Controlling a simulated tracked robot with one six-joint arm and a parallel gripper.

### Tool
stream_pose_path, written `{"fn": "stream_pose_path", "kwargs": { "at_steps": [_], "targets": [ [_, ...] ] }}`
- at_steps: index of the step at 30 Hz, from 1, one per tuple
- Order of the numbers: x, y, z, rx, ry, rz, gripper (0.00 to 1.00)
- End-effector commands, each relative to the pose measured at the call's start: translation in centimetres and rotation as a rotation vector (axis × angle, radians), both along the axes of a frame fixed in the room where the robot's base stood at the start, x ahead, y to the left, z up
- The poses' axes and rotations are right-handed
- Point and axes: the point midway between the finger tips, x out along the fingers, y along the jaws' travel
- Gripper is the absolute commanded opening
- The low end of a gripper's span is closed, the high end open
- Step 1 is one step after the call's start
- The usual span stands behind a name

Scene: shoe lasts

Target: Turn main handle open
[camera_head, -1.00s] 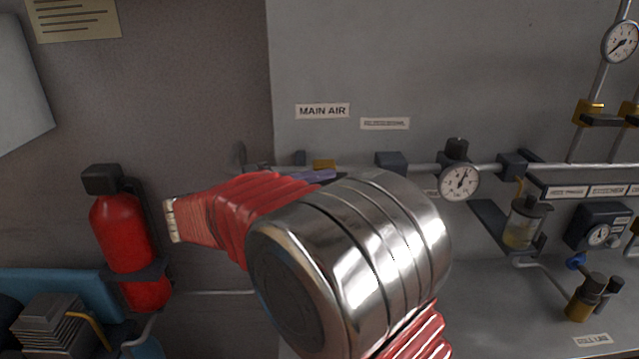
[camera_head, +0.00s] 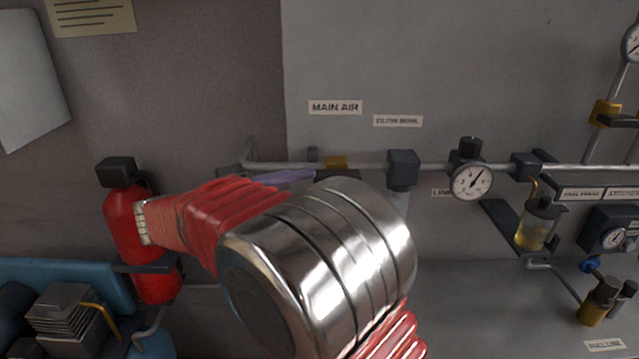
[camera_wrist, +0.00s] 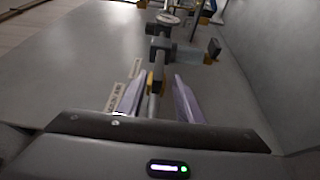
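The main air line is a grey pipe running along the wall under the MAIN AIR label (camera_head: 335,107). A yellow block (camera_head: 336,162), likely the main valve, sits on this pipe just above my arm. It also shows as a yellow strip (camera_wrist: 150,82) beside the pipe in the wrist view. I cannot make out the handle clearly. My gripper (camera_wrist: 158,84) has its two purple fingers apart, one on each side of the pipe in the picture. I cannot tell whether they touch anything. In the head view, one purple finger (camera_head: 290,176) shows left of the yellow block; my arm hides the rest.
A pressure gauge (camera_head: 471,181) and a filter bowl (camera_head: 537,225) lie along the pipe to the right. A red fire extinguisher (camera_head: 130,220) hangs on the left, close to my arm. The wall above the pipe is mostly clear.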

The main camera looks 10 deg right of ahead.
Motion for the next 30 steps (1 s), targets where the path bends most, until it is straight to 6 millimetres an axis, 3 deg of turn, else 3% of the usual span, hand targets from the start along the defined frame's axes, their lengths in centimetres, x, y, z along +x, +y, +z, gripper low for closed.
{"fn": "stream_pose_path", "kwargs": {
  "at_steps": [3, 9, 25, 28, 30],
  "targets": [
    [-0.4, 2.2, -0.1, 0.001, 0.0, 0.003, 0.33],
    [-0.8, 4.4, -0.2, 0.0, 0.0, 0.002, 0.33],
    [-0.7, 4.9, -0.3, 0.001, 0.021, 0.009, 0.33],
    [-0.1, 5.1, -1.3, 0.031, 0.068, 0.037, 0.33],
    [0.3, 5.2, -3.1, 0.068, 0.131, 0.063, 0.33]
  ]
}}
